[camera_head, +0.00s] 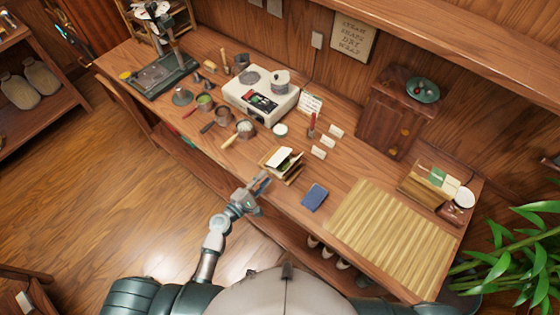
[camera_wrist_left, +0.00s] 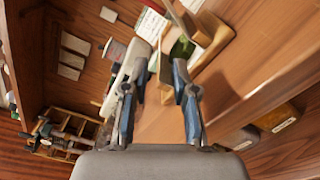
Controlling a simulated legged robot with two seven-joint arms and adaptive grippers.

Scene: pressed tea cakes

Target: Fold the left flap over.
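A small wooden stand or tray (camera_head: 269,169) near the front edge of the counter holds a wrapper with raised white flaps (camera_head: 281,156). A dark green piece shows among the flaps. My left gripper (camera_head: 262,182) is just in front of and below it, at the counter edge, apart from it. In the left wrist view the wooden stand (camera_wrist_left: 217,45), white paper (camera_wrist_left: 196,60) and dark green piece (camera_wrist_left: 183,48) lie beyond the fingers. The left gripper (camera_wrist_left: 155,80) has its fingers apart with nothing between them. Which flap is the left one is hard to tell. My right gripper is not seen.
A dark blue folded cloth or booklet (camera_head: 314,197) and a slatted mat (camera_head: 385,240) lie to the right. A white appliance (camera_head: 262,97), pots and small cards (camera_head: 319,152) stand behind. Bare counter (camera_head: 335,178) lies between the stand and the mat.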

